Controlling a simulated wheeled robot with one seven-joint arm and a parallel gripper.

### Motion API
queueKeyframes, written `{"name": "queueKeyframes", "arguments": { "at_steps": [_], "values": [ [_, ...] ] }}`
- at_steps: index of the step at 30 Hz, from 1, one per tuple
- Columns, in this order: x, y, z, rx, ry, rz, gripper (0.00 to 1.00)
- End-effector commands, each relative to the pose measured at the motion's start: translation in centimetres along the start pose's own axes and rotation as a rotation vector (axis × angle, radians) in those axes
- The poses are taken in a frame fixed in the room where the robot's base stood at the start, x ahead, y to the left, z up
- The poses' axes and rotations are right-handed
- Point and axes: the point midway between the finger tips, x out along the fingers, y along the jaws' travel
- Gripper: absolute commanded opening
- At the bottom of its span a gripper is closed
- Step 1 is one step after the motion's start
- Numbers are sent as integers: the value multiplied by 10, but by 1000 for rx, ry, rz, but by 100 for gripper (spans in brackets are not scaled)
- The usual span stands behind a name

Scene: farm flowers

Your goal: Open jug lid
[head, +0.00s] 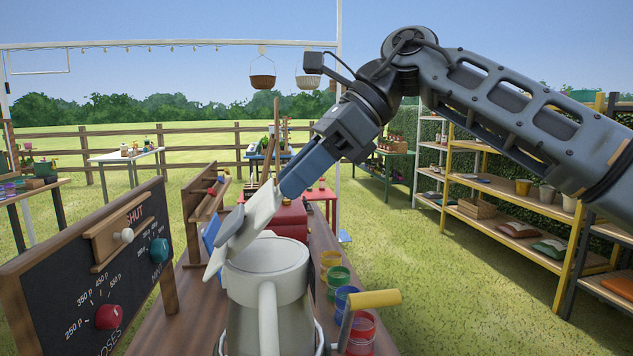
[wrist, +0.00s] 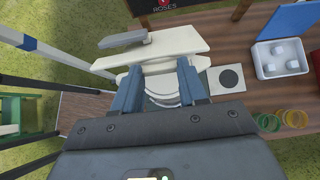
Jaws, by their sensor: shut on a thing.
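The pale jug (head: 265,290) stands on the wooden table in the head view, its handle towards me. Its white lid (head: 257,222) is tilted up at the jug's far left rim, with a gap at the mouth. My gripper (head: 288,188) reaches down from the upper right, and its blue fingers are shut on the lid's upper part. In the wrist view the two blue fingers (wrist: 161,78) stand on either side of the pale lid (wrist: 155,48). The exact contact is partly hidden by the fingers.
A chalkboard panel (head: 95,275) with knobs stands left of the jug. Several coloured jars (head: 337,279) and a yellow-handled tool (head: 373,299) are close on the right. A white tray (wrist: 280,58) with a blue lid shows in the wrist view. Grass at right is free.

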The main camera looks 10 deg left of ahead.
Motion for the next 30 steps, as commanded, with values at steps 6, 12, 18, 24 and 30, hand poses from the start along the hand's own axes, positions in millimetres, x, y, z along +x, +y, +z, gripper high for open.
{"name": "queueKeyframes", "arguments": {
  "at_steps": [6,12,18,24,30],
  "values": [
    [0,0,37,-4,211,-2,0],
    [10,0,61,-1,341,1,0],
    [25,0,87,-3,333,0,0],
    [35,0,96,-3,328,-1,0],
    [35,0,96,-4,327,-1,0]
  ]
}}
